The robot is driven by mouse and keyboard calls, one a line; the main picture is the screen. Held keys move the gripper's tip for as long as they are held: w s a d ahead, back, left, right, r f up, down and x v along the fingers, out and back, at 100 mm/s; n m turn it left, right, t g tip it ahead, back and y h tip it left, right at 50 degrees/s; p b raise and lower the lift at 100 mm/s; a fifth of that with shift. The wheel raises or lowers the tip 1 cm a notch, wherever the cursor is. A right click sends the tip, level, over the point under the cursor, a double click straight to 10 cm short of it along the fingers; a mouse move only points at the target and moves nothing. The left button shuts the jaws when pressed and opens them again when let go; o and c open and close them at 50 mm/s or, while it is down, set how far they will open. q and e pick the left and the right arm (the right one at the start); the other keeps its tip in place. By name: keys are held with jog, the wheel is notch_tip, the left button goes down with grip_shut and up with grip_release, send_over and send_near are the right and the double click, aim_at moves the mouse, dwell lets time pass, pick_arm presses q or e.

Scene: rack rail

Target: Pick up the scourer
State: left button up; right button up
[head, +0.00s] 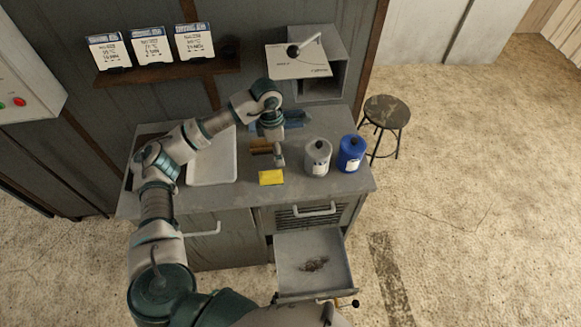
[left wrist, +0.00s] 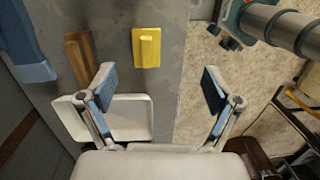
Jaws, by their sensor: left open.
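A yellow block with a raised ridge, which looks like the scourer (head: 271,177), lies flat near the front edge of the grey counter (head: 232,197). In the left wrist view the scourer (left wrist: 147,47) lies ahead of the fingertips, nearer the left finger, clear of both. My left gripper (head: 279,160) hangs over the counter just behind the scourer. In the left wrist view the left gripper (left wrist: 160,86) has its fingers wide apart with nothing between them.
A grey bottle (head: 317,158) and a blue bottle (head: 351,154) stand right of the scourer. A white tray (head: 211,168) lies to the left. A brown block (left wrist: 78,58) lies behind the scourer. Below, an open drawer (head: 291,248) holds a dark clump.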

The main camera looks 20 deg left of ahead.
pick_arm(q)
jog(key=a+y, duration=0.1)
jog(key=a, duration=0.2)
jog(key=p, duration=0.2)
send_near(270, 172)
jog(key=f, duration=0.5)
jog(key=shift+w+d+f, duration=0.15)
jog(key=shift+d, duration=0.05)
jog(key=shift+d+f, duration=0.1)
jog(key=shift+f, duration=0.45)
jog(key=f+p, duration=0.1)
jog(key=f, duration=0.3)
jog(key=shift+s+f, duration=0.2)
jog(key=shift+f, duration=0.3)
jog(key=c, duration=1.2)
